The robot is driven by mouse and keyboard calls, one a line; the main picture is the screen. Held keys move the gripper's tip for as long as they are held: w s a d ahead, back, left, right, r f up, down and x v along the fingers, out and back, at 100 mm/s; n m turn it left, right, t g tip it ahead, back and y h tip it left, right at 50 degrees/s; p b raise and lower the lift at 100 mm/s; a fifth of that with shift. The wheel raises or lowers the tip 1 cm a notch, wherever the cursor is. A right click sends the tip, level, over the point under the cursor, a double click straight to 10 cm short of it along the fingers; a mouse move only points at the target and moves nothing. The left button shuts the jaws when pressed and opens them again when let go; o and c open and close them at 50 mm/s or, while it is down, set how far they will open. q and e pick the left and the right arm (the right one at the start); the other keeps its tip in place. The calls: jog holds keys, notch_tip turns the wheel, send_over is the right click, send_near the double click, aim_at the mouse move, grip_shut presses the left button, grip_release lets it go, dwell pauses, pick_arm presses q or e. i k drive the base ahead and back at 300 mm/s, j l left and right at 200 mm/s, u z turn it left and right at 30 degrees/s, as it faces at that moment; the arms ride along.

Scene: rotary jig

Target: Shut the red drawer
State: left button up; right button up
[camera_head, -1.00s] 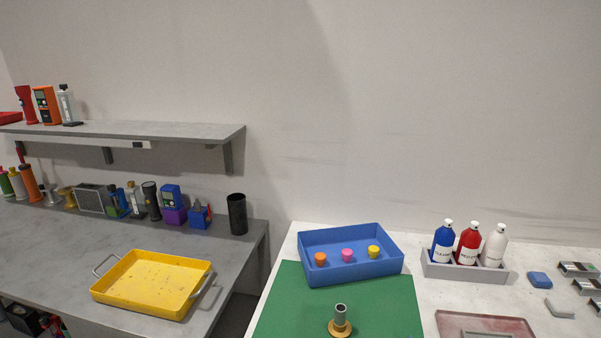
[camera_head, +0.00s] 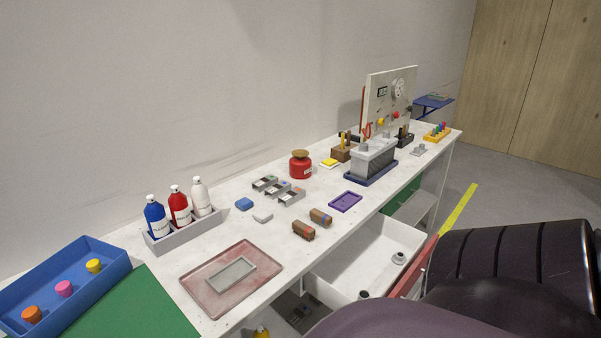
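The red drawer stands open below the right-hand part of the white table. Its white inside (camera_head: 352,258) shows, with small round grey parts (camera_head: 399,258) in it. Its red front (camera_head: 412,270) is seen edge-on, well out from the table's front edge. Dark links of my own arm fill the lower right and hide part of the drawer's front and near corner. Neither of my grippers shows in this view, so I cannot see whether one touches the drawer.
The white table (camera_head: 225,240) carries a blue bin (camera_head: 105,262), a bottle rack (camera_head: 185,235), a reddish tray (camera_head: 205,295), brown blocks (camera_head: 303,230), a purple tray (camera_head: 345,201) and a panel (camera_head: 390,97). Open floor (camera_head: 500,195) with a yellow stripe (camera_head: 458,208) lies to the right.

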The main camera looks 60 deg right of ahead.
aim_at(363, 261)
jog(key=z, duration=2.6)
jog(key=j+u, duration=0.35)
jog(key=j, duration=0.25)
